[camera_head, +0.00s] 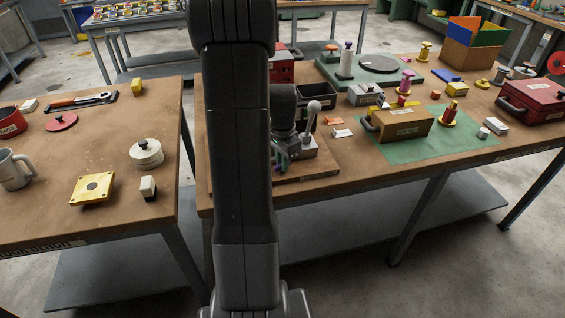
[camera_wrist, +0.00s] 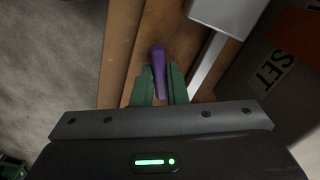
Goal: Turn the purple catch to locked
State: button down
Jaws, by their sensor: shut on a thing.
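The purple catch (camera_wrist: 158,60) is a narrow purple lever in the wrist view, running lengthwise between the fingers over a brown wooden board (camera_wrist: 122,50). My gripper (camera_wrist: 159,80) has green fingers and is shut on the catch, one finger on each side. The catch's far end sticks out beyond the fingertips. In the head view my arm hides most of this spot. The grey fixture with a round-knobbed lever (camera_head: 304,143) shows just right of my arm, on a wooden board. I cannot read a lock marking near the catch.
A pale grey block (camera_wrist: 228,14) and a dark panel marked "SET" (camera_wrist: 272,72) lie close on the right in the wrist view. In the head view, a tan box (camera_head: 404,125) stands on a green mat to the right. A gap separates the left table (camera_head: 60,215) from this bench.

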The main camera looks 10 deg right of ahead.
jog(key=shift+m, duration=2.3)
jog(key=c, duration=1.4)
grip_release()
jog(key=shift+c, duration=0.2)
jog(key=shift+r, duration=0.1)
notch_tip(320, 180, up, 14)
jog(key=shift+f, duration=0.3)
